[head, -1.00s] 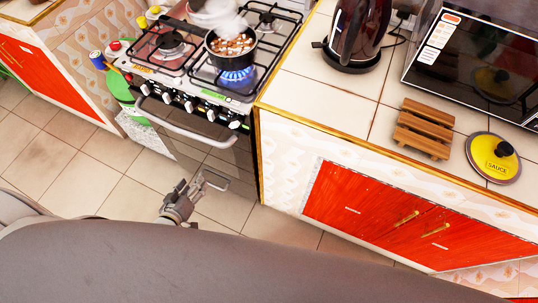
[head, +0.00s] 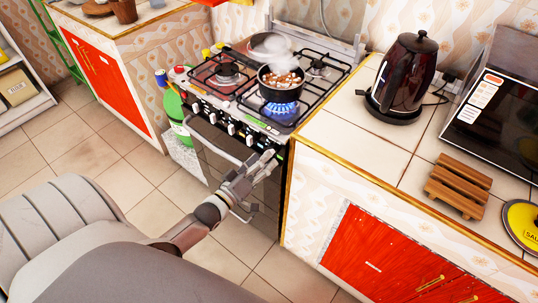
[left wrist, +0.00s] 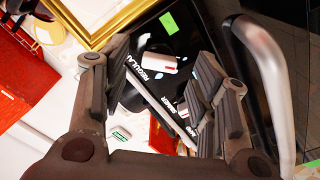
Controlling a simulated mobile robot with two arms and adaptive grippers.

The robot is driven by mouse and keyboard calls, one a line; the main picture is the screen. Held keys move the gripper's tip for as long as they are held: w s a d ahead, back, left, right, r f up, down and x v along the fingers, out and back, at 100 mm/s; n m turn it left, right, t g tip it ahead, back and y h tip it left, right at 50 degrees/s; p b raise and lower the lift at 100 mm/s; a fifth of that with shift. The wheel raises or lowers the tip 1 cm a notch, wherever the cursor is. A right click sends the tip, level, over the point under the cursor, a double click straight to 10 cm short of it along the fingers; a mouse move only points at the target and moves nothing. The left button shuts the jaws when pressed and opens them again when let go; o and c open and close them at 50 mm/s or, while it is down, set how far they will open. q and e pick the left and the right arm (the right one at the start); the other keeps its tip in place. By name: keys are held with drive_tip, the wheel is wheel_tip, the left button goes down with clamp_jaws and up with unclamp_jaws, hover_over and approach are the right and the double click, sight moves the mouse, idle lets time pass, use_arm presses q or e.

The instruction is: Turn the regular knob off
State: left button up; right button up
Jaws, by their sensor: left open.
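The stove (head: 215,150) has a row of white knobs on its front panel. In the left wrist view the knob beside the "REGULAR" label (left wrist: 143,70) is the white one with a red mark (left wrist: 160,62). My left gripper (left wrist: 163,58) is open, its two dark fingers on either side of that knob; I cannot tell whether they touch it. In the head view the left gripper (head: 266,160) is at the right end of the panel and hides the knob there. A blue flame (head: 277,110) burns under a steaming pot (head: 281,88). My right gripper is not in view.
The oven handle (head: 214,140) runs below the knobs, close to my left gripper; it also shows in the left wrist view (left wrist: 265,70). Another knob (left wrist: 182,107) is partly behind a finger. The counter (head: 335,143) stands just right of the stove.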

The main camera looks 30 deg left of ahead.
sight(271, 151)
use_arm(q)
drive_tip(key=shift+w+d, duration=0.15)
drive_tip(key=shift+w, duration=1.65)
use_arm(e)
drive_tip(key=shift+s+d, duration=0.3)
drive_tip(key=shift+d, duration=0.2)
use_arm(q)
drive_tip(key=c, duration=1)
